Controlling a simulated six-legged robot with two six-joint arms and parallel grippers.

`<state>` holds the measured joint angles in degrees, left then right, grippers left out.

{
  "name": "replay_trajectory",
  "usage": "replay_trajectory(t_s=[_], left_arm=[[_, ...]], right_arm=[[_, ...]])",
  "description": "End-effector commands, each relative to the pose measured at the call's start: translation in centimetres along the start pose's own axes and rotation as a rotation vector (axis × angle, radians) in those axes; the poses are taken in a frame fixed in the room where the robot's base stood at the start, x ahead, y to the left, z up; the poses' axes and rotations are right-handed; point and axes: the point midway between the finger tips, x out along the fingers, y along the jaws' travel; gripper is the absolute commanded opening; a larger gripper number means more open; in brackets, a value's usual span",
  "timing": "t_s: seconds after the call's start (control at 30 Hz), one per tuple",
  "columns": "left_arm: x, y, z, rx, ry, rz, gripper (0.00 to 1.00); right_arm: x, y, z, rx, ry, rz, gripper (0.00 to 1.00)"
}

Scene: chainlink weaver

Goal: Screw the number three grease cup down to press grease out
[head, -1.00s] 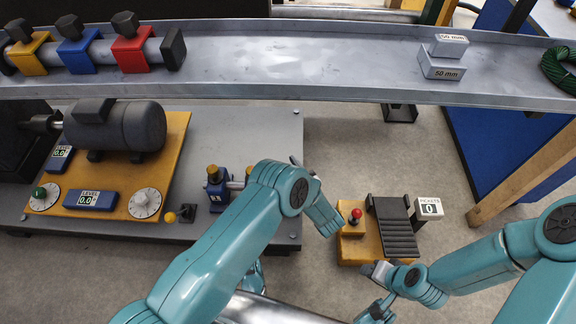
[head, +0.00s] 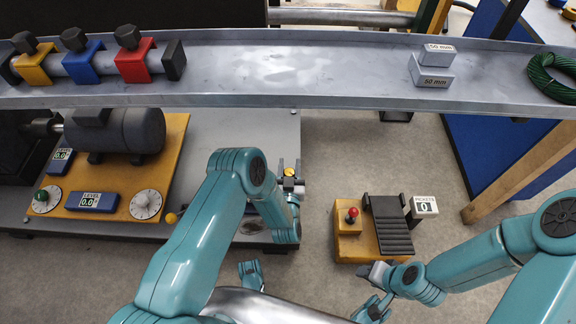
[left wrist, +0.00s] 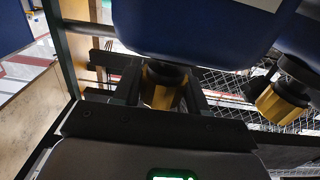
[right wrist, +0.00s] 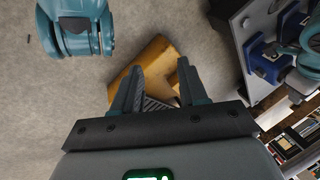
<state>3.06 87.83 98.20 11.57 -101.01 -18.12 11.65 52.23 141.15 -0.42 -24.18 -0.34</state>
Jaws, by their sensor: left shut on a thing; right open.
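My left gripper (left wrist: 161,82) is shut on a brass-yellow grease cup (left wrist: 160,92), with one dark finger on each side of it. The cup sits against a blue block (left wrist: 190,28) in the left wrist view. A second brass cup (left wrist: 283,100) is to the right, apart from the gripper. In the head view a yellow cup top (head: 289,172) shows by my left gripper (head: 291,186) at the plate's right side. My left arm hides the other cups there, and I cannot read the cup's number. My right gripper (right wrist: 160,70) is open and empty above the floor.
A yellow box with a red-knobbed lever (head: 352,214) and a dark ribbed ramp (head: 390,225) stands on the floor, beside a tickets counter (head: 425,205). A motor (head: 115,130) is on the orange board at left.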

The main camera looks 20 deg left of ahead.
Motion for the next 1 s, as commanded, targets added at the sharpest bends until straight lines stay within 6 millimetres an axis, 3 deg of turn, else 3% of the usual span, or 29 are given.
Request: replay_trajectory(t_s=[0.6,1.0], left_arm=[[0.0,0.6,0.0,0.005,0.006,0.564,0.12],[-0.3,1.2,-0.1,0.006,0.006,0.814,0.12]], right_arm=[[2.0,0.7,-1.2,-0.010,0.048,-0.001,0.43],[2.2,0.7,-1.4,-0.012,0.056,-0.002,0.43]])
